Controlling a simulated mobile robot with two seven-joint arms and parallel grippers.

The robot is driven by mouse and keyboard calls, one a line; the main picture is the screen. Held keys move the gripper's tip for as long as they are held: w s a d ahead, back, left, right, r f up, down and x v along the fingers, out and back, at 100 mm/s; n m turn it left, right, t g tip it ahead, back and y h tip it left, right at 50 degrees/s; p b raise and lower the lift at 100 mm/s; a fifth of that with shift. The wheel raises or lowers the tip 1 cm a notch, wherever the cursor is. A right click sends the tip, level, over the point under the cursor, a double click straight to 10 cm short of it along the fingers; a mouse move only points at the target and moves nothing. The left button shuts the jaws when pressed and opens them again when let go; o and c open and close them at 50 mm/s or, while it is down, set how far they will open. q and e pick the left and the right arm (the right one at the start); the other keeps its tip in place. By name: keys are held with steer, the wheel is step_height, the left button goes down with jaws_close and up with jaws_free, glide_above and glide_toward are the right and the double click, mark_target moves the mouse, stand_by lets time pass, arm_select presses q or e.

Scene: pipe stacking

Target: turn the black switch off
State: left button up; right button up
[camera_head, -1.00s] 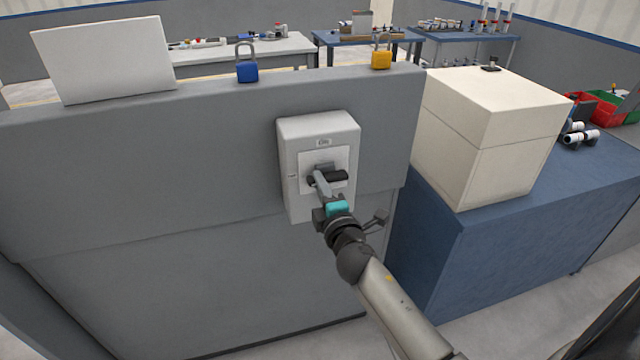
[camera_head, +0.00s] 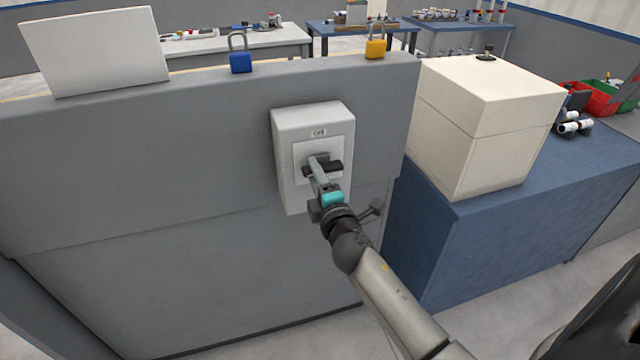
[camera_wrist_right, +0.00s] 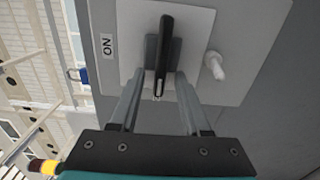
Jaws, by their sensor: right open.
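The black switch (camera_head: 329,168) is a handle on the front of a light grey box (camera_head: 287,192) fixed to a grey panel. In the head view the handle lies about level. In the right wrist view the black switch (camera_wrist_right: 163,55) runs lengthwise between the fingers of my right gripper (camera_wrist_right: 163,85), with a label reading "ON" beside it. My right gripper (camera_head: 317,166) is open, with its fingers at the handle, one on each side. Whether either finger touches it I cannot tell. My left gripper is not in view.
A blue padlock (camera_head: 241,63) and a yellow padlock (camera_head: 375,48) stand on the panel's top edge, beside a white board (camera_head: 95,50). A cream box (camera_head: 490,130) sits on a blue bench (camera_head: 520,230) to the right. A white knob (camera_wrist_right: 214,66) shows beside the switch.

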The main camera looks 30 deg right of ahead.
steer(key=b+v, duration=0.1)
steer(key=v, duration=1.4)
steer(key=shift+s+d+f, duration=0.1)
steer(key=s+a+f+m+g+y+b, duration=0.1)
steer(key=s+a+f+m+g, duration=0.1)
steer(key=f, duration=0.9)
steer(key=s+a+f+m+g+y+b, duration=0.1)
steer(key=s+a+f+m+g, duration=0.15)
steer(key=f, duration=0.85)
steer(key=s+a+f+m+g+y+b, duration=0.1)
steer(key=s+f+g, duration=0.15)
steer(key=f, duration=0.75)
steer(key=s+f+m+g, duration=0.3)
steer(key=s+f+g, duration=0.1)
steer(key=s+f, duration=0.6)
steer(key=s+a+f+m+g+y+b, duration=0.1)
steer(key=s+f+m+g, duration=0.3)
steer(key=s+f, duration=0.7)
steer(key=s+g, duration=0.1)
steer(key=s, duration=0.4)
steer(key=shift+s+a+b, duration=0.3)
steer(key=shift+m, duration=0.25)
